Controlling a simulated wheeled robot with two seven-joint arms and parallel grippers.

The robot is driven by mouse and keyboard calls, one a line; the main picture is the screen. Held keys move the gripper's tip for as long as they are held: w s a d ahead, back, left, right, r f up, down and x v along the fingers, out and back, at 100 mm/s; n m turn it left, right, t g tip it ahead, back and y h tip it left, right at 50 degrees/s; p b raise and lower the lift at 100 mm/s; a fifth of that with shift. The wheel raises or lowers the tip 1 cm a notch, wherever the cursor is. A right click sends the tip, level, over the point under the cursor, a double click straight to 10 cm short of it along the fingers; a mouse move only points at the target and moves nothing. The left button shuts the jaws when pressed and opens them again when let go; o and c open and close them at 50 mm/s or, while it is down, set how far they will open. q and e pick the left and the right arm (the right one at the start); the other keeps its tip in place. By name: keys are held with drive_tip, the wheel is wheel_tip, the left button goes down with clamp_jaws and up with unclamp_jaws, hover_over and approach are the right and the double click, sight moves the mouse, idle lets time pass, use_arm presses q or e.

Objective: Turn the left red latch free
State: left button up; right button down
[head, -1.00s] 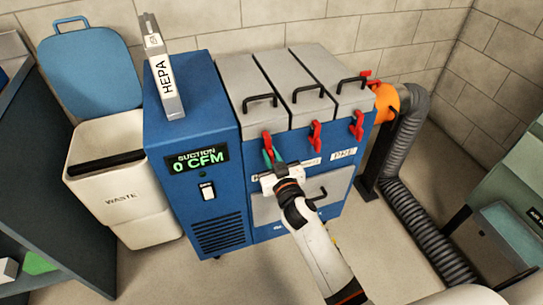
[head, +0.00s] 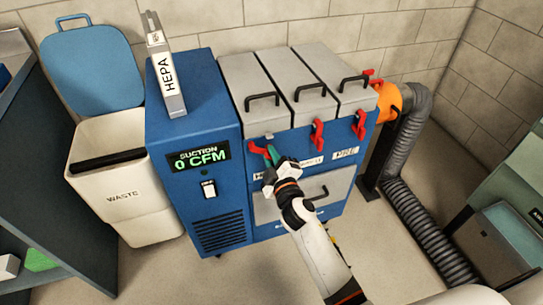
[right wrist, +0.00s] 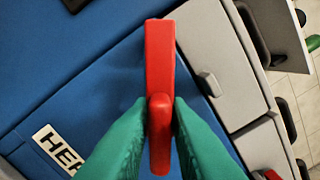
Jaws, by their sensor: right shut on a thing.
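The left red latch (head: 257,147) is on the blue cabinet front, below the left grey lid (head: 252,90). It lies tilted to the left, nearly sideways. My right gripper (head: 271,156) reaches up from below, its green fingers shut on this latch. In the right wrist view the red latch (right wrist: 160,65) stands between the two green fingertips (right wrist: 160,120), which touch both its sides. Part of the latch is hidden by the fingers in the head view. My left gripper is not in view.
The middle red latch (head: 317,134) and right red latch (head: 359,126) hang upright. A blue unit (head: 200,130) with a HEPA filter (head: 167,78) on top adjoins at left, its display reading 0 CFM. An orange duct fitting (head: 388,100) and grey hose (head: 410,130) are at right.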

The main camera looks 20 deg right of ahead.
drive_tip(key=n, duration=0.4)
drive_tip(key=shift+f, duration=0.25)
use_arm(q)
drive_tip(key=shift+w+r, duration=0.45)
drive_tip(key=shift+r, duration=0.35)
use_arm(e)
drive_tip(key=shift+a+n, duration=0.1)
drive_tip(key=shift+n, duration=1.2)
drive_tip(key=shift+f, duration=0.1)
drive_tip(key=c, duration=1.5)
unclamp_jaws()
drive_tip(key=shift+s, duration=0.1)
